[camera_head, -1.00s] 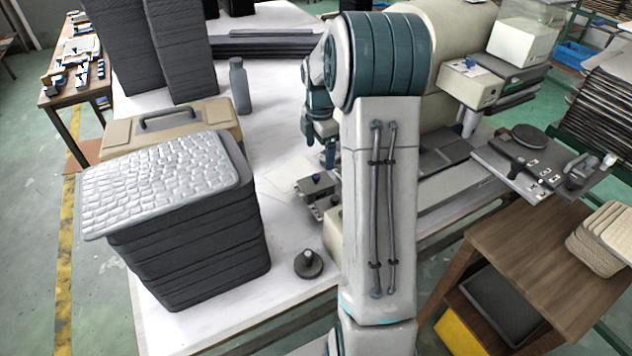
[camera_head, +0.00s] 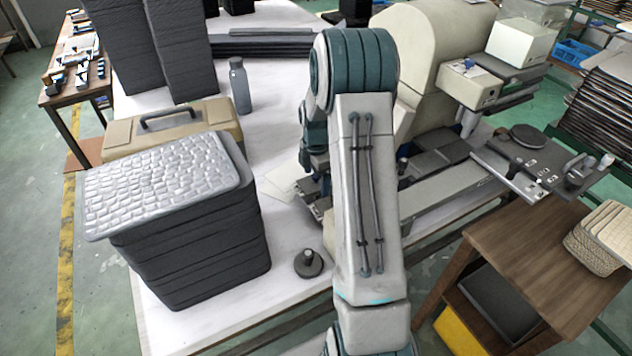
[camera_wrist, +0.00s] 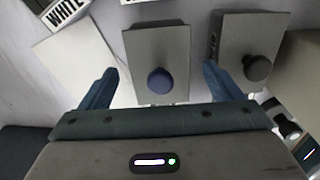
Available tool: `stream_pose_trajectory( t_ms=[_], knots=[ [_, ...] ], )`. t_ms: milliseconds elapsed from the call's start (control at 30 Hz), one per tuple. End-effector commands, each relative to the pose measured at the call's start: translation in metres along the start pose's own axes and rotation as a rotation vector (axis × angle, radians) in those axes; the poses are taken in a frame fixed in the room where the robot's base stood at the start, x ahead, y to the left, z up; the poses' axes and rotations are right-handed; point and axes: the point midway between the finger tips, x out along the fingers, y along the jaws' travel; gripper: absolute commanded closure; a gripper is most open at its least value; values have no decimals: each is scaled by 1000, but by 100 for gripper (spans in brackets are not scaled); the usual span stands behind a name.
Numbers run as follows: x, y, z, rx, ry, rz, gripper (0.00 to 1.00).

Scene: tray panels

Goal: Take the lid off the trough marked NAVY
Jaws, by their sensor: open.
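In the wrist view a grey lid (camera_wrist: 140,42) with a round dark blue knob (camera_wrist: 160,81) lies between the fingers of my gripper (camera_wrist: 160,70). My gripper is open, one blue finger on each side of the knob, with nothing held. To the right is another grey lid (camera_wrist: 262,30) with a darker knob (camera_wrist: 257,67). To the left is a pale panel (camera_wrist: 75,62) by a label reading WHITE (camera_wrist: 66,11). No NAVY label is readable; the label beside the right lid is too oblique. In the head view my arm mostly hides the troughs.
In the head view a stack of black trays with a pebbled top (camera_head: 165,180) stands left on the white table. A tan toolbox (camera_head: 180,128), a grey bottle (camera_head: 240,85) and a small knobbed weight (camera_head: 308,264) are near. A large beige machine (camera_head: 435,50) stands to the right.

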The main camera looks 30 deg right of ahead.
Motion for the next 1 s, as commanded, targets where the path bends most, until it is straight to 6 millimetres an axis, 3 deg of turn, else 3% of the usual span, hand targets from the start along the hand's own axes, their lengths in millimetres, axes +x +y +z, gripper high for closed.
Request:
stream_pose_trajectory(
  t_ms=[33, 200, 667, 867, 1000],
  knots=[
    [0, 0, 0, 0, 0, 0, 15],
    [0, 0, 0, 0, 0, 0, 62],
    [-8, 1, 0, 0, 0, 3, 63],
    [-38, 1, 1, 1, -2, 6, 63],
    [-57, -14, 25, 6, -2, 3, 63]
  ],
)
